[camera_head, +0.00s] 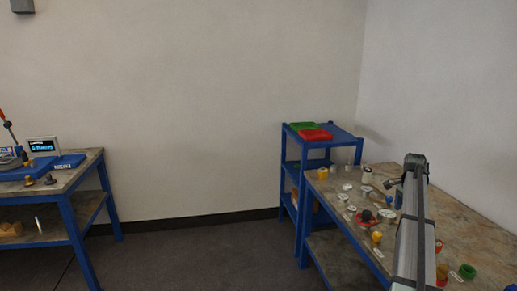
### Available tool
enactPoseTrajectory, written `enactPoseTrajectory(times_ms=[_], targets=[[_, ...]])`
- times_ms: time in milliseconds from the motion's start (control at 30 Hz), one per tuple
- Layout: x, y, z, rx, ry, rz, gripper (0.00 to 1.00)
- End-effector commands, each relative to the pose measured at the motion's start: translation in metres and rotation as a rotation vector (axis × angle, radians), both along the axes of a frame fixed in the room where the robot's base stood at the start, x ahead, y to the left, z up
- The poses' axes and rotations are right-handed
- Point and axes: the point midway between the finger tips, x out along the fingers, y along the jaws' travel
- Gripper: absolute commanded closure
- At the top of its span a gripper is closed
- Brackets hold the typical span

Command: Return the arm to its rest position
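My arm shows at the right as a long grey link rising from the bottom edge over the right workbench (465,235). A small dark grey-blue part (393,183) juts left from near the link's upper end, above the bench. It may be my gripper, but it is too small to be sure, and no fingers can be made out. I cannot tell whether anything is held. The arm hides part of the bench and what lies behind it.
Several small yellow, white, red and dark parts lie on the right bench, with a green ring (467,271) near its front. A blue shelf (344,138) with red and green trays stands behind. A left bench (88,163) holds a small display (43,146). Floor between is clear.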

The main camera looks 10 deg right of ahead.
Motion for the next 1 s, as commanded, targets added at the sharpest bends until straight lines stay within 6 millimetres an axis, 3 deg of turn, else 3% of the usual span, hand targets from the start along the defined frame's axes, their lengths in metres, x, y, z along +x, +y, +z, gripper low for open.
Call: enactPoseTrajectory(times_ms=[33,200,367,433,500,667,1000], targets=[[0.017,0.023,-0.008,-0.012,0.001,0.052,0.07],[0.066,0.090,-0.031,-0.051,0.002,0.214,0.07],[0.099,0.160,-0.066,-0.079,0.012,0.378,0.07],[0.106,0.195,-0.092,-0.083,0.023,0.458,0.07],[0.105,0.224,-0.122,-0.078,0.040,0.531,0.07],[0.087,0.273,-0.189,-0.047,0.082,0.657,0.07],[0.015,0.352,-0.311,0.047,0.170,0.867,0.07]])
